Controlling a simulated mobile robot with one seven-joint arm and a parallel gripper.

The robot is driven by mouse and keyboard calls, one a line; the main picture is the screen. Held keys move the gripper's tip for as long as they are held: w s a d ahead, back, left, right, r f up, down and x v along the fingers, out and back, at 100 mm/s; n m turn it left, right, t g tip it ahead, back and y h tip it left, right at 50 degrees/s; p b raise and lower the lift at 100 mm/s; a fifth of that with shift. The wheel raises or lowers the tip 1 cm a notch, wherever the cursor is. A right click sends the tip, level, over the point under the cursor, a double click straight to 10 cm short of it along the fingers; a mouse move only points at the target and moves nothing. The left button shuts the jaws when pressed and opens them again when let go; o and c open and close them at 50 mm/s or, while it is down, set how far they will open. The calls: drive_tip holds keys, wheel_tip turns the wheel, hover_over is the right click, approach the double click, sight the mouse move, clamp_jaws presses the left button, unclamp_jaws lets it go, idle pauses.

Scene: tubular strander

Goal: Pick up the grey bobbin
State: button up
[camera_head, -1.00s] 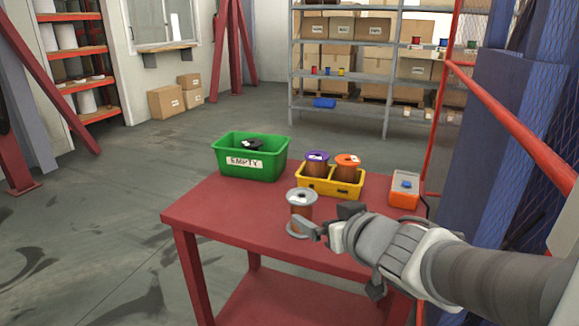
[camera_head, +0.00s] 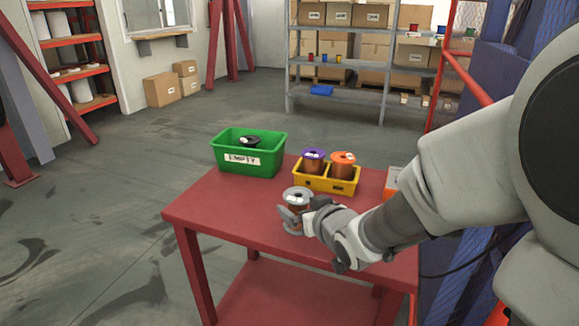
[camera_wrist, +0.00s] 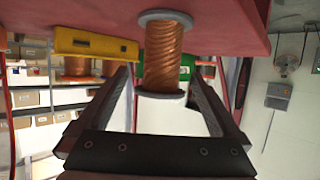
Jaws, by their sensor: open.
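The grey bobbin (camera_head: 297,194), with grey flanges and copper-coloured wire, stands upright on the red table (camera_head: 215,215) near its front edge. My gripper (camera_head: 302,209) is open at the bobbin, its fingers partly covering the bobbin's lower part in the head view. In the wrist view, which is upside down, the bobbin (camera_wrist: 166,52) appears between and beyond the two spread fingers (camera_wrist: 160,82). No firm grip shows, and contact between fingers and bobbin cannot be told.
A yellow bin (camera_head: 327,183) behind holds a purple bobbin (camera_head: 313,163) and an orange bobbin (camera_head: 342,165). A green bin (camera_head: 232,161) labelled EMPTY holds a black-flanged spool (camera_head: 250,141). An orange-and-grey box (camera_head: 393,181) is partly hidden by my arm. The table's left front is clear.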

drive_tip(key=b+x, duration=0.2)
drive_tip(key=x, duration=0.3)
drive_tip(key=shift+w+a, duration=0.2)
drive_tip(key=shift+w, duration=0.1)
drive_tip(key=c, duration=1.4)
drive_tip(key=shift+c, duration=0.4)
drive_tip(key=shift+r, duration=0.1)
